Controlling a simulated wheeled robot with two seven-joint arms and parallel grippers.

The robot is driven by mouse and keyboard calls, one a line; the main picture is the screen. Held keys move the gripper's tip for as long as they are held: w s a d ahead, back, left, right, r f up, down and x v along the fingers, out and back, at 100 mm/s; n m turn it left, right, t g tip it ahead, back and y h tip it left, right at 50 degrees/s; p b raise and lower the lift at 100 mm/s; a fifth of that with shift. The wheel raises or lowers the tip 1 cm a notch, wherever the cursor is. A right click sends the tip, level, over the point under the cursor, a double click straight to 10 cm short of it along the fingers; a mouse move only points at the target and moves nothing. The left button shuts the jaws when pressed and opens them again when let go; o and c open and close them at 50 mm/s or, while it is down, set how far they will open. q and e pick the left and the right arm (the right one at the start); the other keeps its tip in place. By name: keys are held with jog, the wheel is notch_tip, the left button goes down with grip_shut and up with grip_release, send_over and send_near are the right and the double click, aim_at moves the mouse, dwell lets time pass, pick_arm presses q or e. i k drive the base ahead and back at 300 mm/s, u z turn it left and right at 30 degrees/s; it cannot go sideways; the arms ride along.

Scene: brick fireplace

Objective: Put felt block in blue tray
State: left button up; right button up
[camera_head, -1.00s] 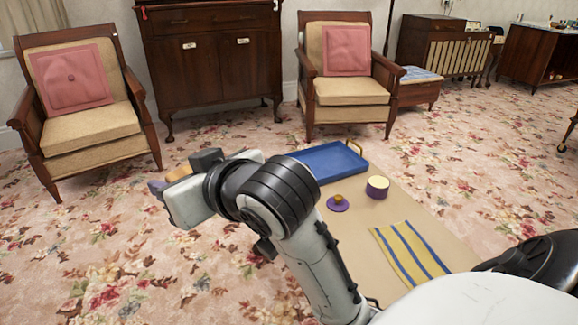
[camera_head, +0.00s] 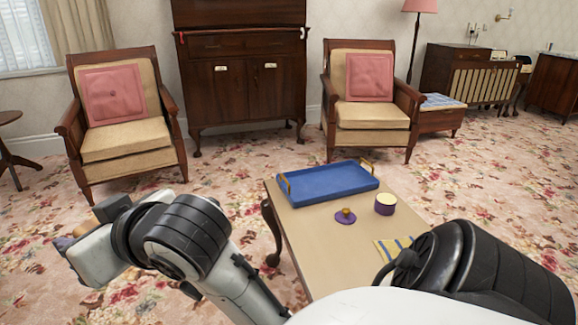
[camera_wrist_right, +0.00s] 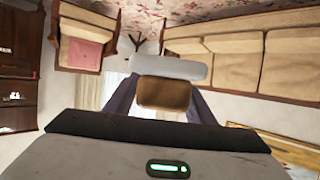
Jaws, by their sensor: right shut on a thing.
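The felt block shows in the right wrist view as a brown part (camera_wrist_right: 165,95) with a wider pale grey slab (camera_wrist_right: 170,67) beyond it. My right gripper (camera_wrist_right: 164,99) is shut on the brown part, with a finger on each side. In the head view the right gripper (camera_head: 66,243) is at the far left, over the carpet and away from the table; the block is mostly hidden there. The blue tray (camera_head: 328,186), with gold handles, stands empty at the table's back edge. My left gripper is not in view.
The beige table (camera_head: 300,227) also holds a purple disc with a gold knob (camera_head: 346,216), a purple pot with a cream top (camera_head: 385,204) and a yellow-and-blue striped cloth (camera_head: 392,248). Armchairs (camera_head: 124,140) and a dark cabinet (camera_head: 245,85) stand behind. Carpet is clear left of the table.

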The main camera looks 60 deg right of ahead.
aim_at(309, 193)
jog(key=z, duration=0.85)
jog(key=i, duration=1.6)
jog(key=z, duration=1.2)
jog(key=i, duration=0.35)
jog(key=z, duration=0.15)
